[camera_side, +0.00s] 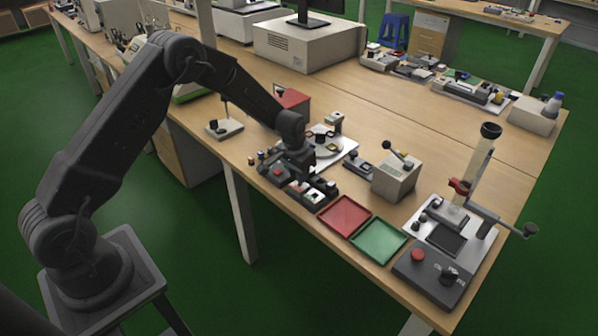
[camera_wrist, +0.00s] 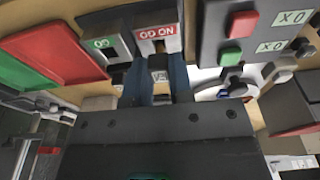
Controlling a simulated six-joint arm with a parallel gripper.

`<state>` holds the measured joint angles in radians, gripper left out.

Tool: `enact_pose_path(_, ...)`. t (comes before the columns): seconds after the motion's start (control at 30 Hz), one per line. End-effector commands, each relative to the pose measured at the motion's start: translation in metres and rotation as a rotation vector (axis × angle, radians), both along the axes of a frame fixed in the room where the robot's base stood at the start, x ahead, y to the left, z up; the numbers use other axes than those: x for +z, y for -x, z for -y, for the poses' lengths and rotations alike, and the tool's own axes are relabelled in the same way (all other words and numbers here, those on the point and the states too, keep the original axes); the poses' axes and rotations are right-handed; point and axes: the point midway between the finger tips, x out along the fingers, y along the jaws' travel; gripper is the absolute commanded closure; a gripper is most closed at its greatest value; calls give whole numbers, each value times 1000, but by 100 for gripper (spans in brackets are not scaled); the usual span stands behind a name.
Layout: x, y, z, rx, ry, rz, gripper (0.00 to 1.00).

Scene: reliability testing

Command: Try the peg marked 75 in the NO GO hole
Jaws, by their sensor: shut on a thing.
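My gripper (camera_wrist: 160,88) is shut on a small pale peg (camera_wrist: 160,75) in the wrist view. A dark mark on the peg is too small to read surely. The NO GO block (camera_wrist: 157,35), with a red label seen upside down, lies just beyond the fingertips. The peg shows in front of this block, in line with it; I cannot tell whether its tip is in the hole. The GO block (camera_wrist: 104,44), with a green label, stands beside it on the left. In the side view my gripper (camera_side: 302,172) is low over the gauge blocks, and the peg is hidden.
A red tray (camera_side: 345,216) and a green tray (camera_side: 378,241) lie to the right of the blocks. A grey panel with a red button (camera_wrist: 243,23) and a green button (camera_wrist: 230,57) is close by. A lever box (camera_side: 396,178) stands behind the trays.

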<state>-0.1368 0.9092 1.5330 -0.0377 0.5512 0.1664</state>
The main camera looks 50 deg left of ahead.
Motion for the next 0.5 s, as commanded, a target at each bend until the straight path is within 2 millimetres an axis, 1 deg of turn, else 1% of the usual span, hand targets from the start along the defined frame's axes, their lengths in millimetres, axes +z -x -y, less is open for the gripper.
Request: enact_pose_path(0.5, -6, 0, 0, 0, 0, 1, 97)
